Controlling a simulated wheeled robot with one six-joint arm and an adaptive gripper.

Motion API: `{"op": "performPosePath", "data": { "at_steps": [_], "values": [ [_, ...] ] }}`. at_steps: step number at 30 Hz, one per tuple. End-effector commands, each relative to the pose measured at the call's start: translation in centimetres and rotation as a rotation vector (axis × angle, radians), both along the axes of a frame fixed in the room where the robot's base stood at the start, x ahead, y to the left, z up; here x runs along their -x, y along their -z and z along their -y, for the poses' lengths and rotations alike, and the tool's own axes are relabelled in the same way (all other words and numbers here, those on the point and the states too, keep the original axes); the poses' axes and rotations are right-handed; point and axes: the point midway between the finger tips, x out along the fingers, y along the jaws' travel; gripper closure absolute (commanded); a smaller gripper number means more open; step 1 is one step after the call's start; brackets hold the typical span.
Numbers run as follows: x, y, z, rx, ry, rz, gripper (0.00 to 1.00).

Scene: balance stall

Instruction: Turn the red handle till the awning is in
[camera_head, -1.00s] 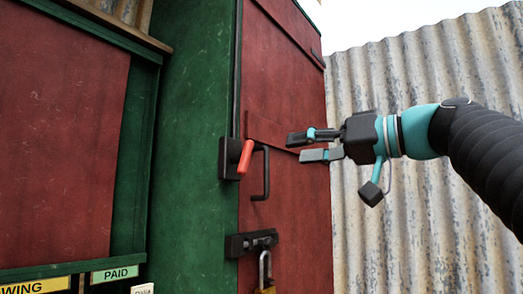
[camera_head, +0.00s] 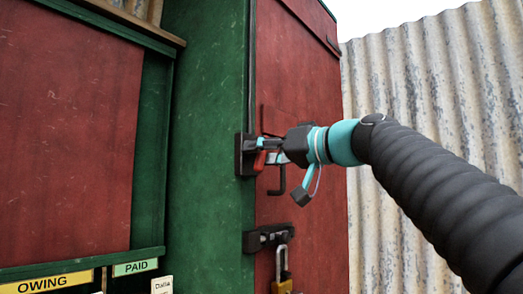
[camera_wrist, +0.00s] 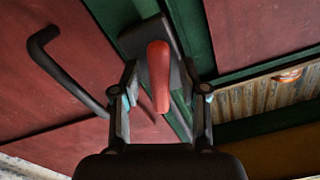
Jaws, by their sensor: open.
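The red handle (camera_wrist: 159,78) sits on a dark mounting plate (camera_head: 245,155) on the green frame beside the red door. In the wrist view it stands between the two open fingers of my gripper (camera_wrist: 162,105), with a gap showing on both sides. In the head view my gripper (camera_head: 268,150) is at the handle and covers most of it; a bit of red (camera_head: 259,163) shows by the fingers. I cannot tell how deep the handle reaches between the fingers. No awning can be made out in either view.
A black door pull (camera_wrist: 60,70) is close to my gripper. Below are a dark latch (camera_head: 268,237) and a brass padlock (camera_head: 283,285). OWING (camera_head: 45,284) and PAID (camera_head: 135,267) signs are at lower left. A corrugated metal wall (camera_head: 430,120) stands behind on the right.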

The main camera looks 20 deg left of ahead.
Motion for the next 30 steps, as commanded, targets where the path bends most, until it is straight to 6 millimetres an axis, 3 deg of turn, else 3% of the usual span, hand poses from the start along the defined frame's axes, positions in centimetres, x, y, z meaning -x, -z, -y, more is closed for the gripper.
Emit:
{"op": "performPosePath", "data": {
  "at_steps": [9,14,15,30],
  "values": [
    [-0.09,0.01,-0.21,0.000,0.000,0.000,0.56],
    [-0.08,0.00,-0.19,0.000,0.000,0.000,0.96],
    [-0.08,0.00,-0.19,0.000,0.000,0.000,1.00],
    [-0.03,0.12,-0.18,0.039,0.000,0.100,1.00]
  ]
}}
